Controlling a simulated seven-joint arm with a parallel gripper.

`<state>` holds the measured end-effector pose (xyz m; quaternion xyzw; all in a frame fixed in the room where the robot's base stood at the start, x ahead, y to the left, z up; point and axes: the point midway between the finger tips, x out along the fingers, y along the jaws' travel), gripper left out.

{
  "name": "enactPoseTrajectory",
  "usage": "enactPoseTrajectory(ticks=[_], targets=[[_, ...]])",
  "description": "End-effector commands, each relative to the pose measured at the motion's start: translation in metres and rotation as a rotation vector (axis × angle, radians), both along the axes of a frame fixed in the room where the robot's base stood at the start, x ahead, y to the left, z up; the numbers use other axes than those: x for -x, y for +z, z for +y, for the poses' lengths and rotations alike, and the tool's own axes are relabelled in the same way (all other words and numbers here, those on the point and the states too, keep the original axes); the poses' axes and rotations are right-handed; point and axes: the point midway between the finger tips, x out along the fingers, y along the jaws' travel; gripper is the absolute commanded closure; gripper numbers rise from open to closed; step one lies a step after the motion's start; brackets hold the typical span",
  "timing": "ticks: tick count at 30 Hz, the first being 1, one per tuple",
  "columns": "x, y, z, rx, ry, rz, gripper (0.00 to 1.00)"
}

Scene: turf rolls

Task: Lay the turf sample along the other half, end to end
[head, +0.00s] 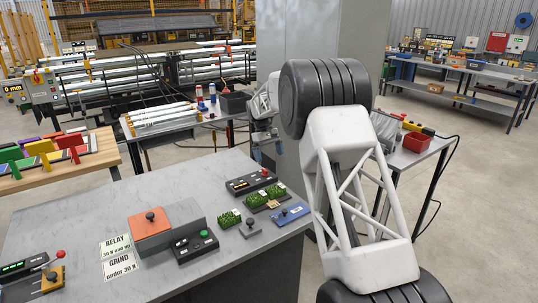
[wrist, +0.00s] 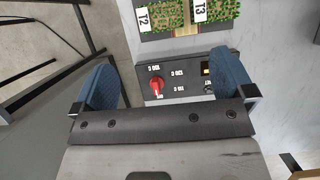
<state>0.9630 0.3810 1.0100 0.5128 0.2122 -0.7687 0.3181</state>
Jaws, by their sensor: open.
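In the head view a loose green turf piece (head: 229,218) with a small white label lies on the grey table. To its right, two more turf pieces, a left one (head: 254,198) and a right one (head: 279,189), sit on a dark base. The wrist view shows pieces labelled T2 (wrist: 160,16) and T3 (wrist: 216,11) side by side, cut off at the top, with a tan part (wrist: 186,30) between them. My gripper (wrist: 167,84) is open and empty, its blue fingers wide apart over a dark control box (wrist: 178,72), short of the turf. It also shows in the head view (head: 262,153).
Around the turf stand a control box with a green button (head: 193,247), a grey knobbed block (head: 250,228) and a blue block (head: 290,214). An orange-topped box (head: 152,224) and two printed cards (head: 117,246) lie left.

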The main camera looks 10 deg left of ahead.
Motion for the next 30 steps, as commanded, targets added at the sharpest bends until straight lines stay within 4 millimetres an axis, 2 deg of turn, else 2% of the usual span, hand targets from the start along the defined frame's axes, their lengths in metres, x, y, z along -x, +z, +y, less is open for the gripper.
enactPoseTrajectory(ticks=[11, 17, 23, 30], targets=[[0.0, 0.001, 0.0, 0.0, -0.001, -0.001, 0.0], [0.005, 0.009, -0.009, -0.004, -0.011, -0.009, 0.0], [0.02, 0.036, -0.032, -0.016, -0.038, -0.032, 0.0], [0.051, 0.077, -0.074, -0.035, -0.093, -0.076, 0.0]])
